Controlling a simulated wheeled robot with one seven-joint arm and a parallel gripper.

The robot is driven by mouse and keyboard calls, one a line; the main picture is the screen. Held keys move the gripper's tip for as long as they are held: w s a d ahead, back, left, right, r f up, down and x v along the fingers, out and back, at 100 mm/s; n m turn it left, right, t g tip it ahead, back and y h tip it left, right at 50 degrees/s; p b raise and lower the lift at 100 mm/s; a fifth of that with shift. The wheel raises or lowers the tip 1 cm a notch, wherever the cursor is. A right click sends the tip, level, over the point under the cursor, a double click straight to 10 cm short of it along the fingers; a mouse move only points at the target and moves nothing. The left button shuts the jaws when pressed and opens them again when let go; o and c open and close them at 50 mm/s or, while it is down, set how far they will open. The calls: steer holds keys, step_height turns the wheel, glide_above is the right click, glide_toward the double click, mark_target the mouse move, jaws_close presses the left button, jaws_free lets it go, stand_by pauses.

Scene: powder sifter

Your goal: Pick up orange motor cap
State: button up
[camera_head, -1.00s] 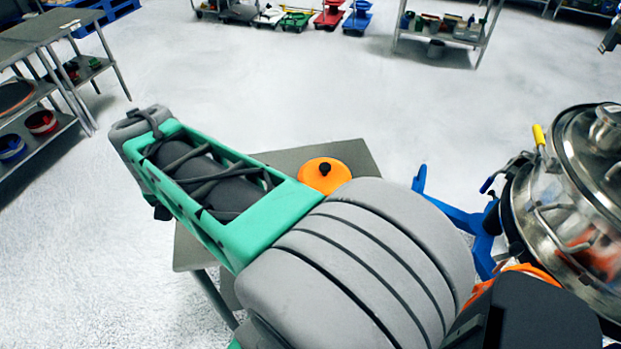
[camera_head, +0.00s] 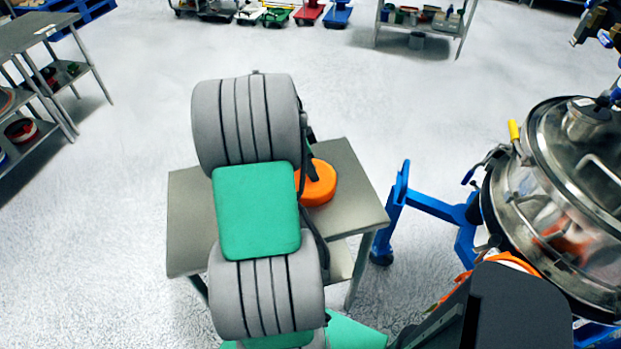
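The orange motor cap (camera_head: 319,187) lies on the grey metal table (camera_head: 357,210), right of the table's middle. It is round and its left side is hidden behind my arm. My arm, grey and green, stretches over the left part of the table. A dark narrow part at the arm's right side overlaps the cap's upper left; I cannot tell whether it touches the cap. My gripper's fingers cannot be made out, as the arm hides them.
A steel sifter vessel (camera_head: 565,190) with a yellow-tipped handle stands at the right. A blue wheeled frame (camera_head: 397,205) is between it and the table. Shelving (camera_head: 40,75) stands at the left. The floor behind the table is clear.

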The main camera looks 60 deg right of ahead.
jaws_close()
stand_by(0.6)
steer(key=shift+r, duration=0.1)
stand_by(0.6)
